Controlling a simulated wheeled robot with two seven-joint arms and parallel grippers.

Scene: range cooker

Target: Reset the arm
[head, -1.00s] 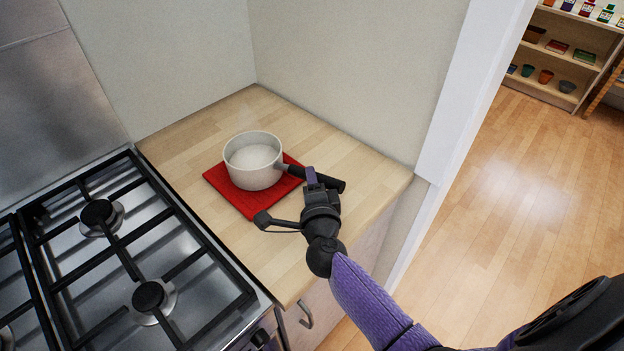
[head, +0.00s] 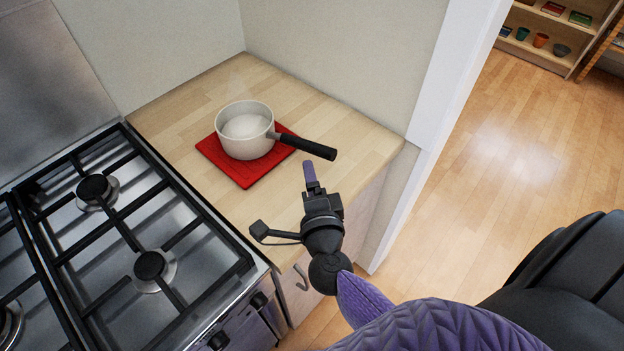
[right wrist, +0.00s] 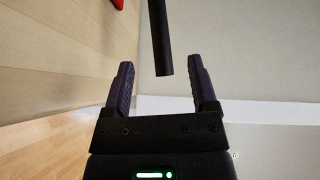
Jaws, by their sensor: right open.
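My right gripper (head: 309,174) is open and empty in the head view, just in front of the pot handle and apart from it. In the right wrist view its two fingers (right wrist: 160,90) stand apart, with the black handle (right wrist: 160,40) ahead of them. A white saucepan (head: 246,132) with pale contents sits upright on a red mat (head: 247,177) on the wooden counter. Its black handle (head: 308,147) points right, toward the counter's edge. My left gripper is in neither view.
A gas hob (head: 120,240) with black grates lies left of the counter (head: 290,95). A wall stands behind the counter, and a white door frame (head: 445,90) is on its right. Open wooden floor (head: 500,150) and a shelf (head: 550,35) lie beyond.

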